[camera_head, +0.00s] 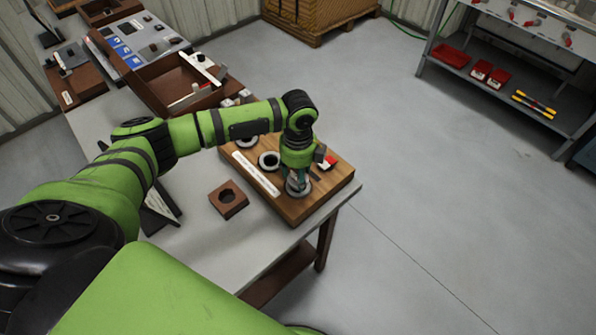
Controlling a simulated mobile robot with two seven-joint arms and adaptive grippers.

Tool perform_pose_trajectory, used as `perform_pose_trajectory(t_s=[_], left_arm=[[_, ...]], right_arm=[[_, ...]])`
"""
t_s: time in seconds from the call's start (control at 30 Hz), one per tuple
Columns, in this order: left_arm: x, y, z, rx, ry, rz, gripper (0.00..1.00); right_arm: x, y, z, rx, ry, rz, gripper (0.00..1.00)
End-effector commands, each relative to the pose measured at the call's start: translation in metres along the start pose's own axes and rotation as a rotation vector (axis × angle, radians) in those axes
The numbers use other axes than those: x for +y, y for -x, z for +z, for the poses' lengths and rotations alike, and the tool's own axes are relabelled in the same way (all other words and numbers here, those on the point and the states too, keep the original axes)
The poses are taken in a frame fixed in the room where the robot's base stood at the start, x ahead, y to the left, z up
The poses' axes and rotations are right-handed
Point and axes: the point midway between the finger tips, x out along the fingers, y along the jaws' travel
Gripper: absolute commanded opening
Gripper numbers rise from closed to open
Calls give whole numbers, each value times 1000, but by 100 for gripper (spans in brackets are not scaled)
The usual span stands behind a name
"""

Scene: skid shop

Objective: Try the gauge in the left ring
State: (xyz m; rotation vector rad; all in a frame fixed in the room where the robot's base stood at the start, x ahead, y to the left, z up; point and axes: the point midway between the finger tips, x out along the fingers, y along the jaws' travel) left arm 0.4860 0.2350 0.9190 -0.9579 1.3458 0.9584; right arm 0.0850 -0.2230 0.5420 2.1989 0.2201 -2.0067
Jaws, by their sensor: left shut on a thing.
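A wooden board (309,206) lies on the near end of the bench, with a row of rings on it. One dark-holed ring (268,160) is at its middle left, and another ring (247,141) is partly hidden behind my arm. My left gripper (297,181) points down over the grey ring (298,190) at the right end of the row. It is shut on the gauge, which is mostly hidden by the fingers. I cannot tell whether the gauge is inside that ring or just above it. My right gripper is not in view.
A brown block with an empty round hole (229,198) stands on the bench left of the board. A white label strip (256,174) lies along the board, and a small red piece (328,161) is right of my gripper. A brown tray (170,88) stands farther back.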

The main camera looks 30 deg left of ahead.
Motion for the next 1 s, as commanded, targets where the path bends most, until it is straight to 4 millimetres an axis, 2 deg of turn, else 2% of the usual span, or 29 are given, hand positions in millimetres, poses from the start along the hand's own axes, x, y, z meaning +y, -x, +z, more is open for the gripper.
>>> perform_pose_trajectory(t_s=[1.0], left_arm=[[-1,-15,0,1,0,-2,0]], right_arm=[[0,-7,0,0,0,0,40]])
